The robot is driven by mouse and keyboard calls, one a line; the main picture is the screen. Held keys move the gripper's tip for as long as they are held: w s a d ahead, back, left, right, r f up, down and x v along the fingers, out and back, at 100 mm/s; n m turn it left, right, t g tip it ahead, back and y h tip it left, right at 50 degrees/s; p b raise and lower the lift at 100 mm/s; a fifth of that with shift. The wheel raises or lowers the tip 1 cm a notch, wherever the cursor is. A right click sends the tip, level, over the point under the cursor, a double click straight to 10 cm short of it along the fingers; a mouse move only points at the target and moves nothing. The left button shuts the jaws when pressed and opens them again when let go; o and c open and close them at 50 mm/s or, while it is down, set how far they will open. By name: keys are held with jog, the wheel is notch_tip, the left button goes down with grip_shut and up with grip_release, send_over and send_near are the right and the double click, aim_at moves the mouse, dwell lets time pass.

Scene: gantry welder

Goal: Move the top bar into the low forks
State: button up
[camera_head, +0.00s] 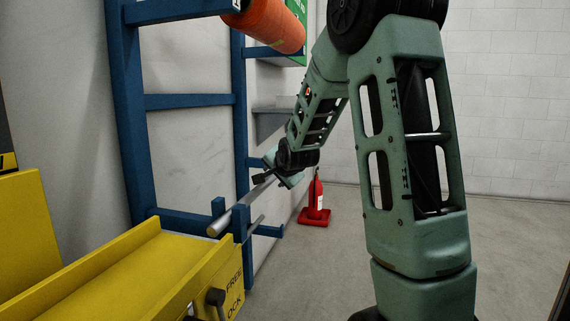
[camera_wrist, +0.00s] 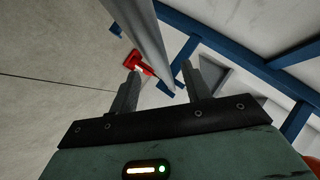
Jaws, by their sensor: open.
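A grey round bar (camera_head: 231,214) slants away at the low part of the blue rack, its near end toward me. It passes between the upright prongs of the near low fork (camera_head: 240,222); whether it rests on the fork is not clear. My gripper (camera_head: 268,176) is at the far part of the bar. In the wrist view the bar (camera_wrist: 148,35) runs past the fingertips of my open gripper (camera_wrist: 163,76), with a finger on either side. Contact with the fingers cannot be made out. A blue fork piece (camera_wrist: 184,53) shows beside the bar.
The blue rack (camera_head: 128,110) stands along the wall, with an orange roll (camera_head: 272,27) high on it. A yellow trough (camera_head: 95,268) with a lever (camera_head: 215,298) fills the lower left. Floor on the right is clear.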

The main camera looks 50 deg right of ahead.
jog(key=p+v, duration=0.4)
jog(key=v, duration=1.1)
jog(key=shift+r, duration=0.15)
jog(key=shift+s, duration=0.1)
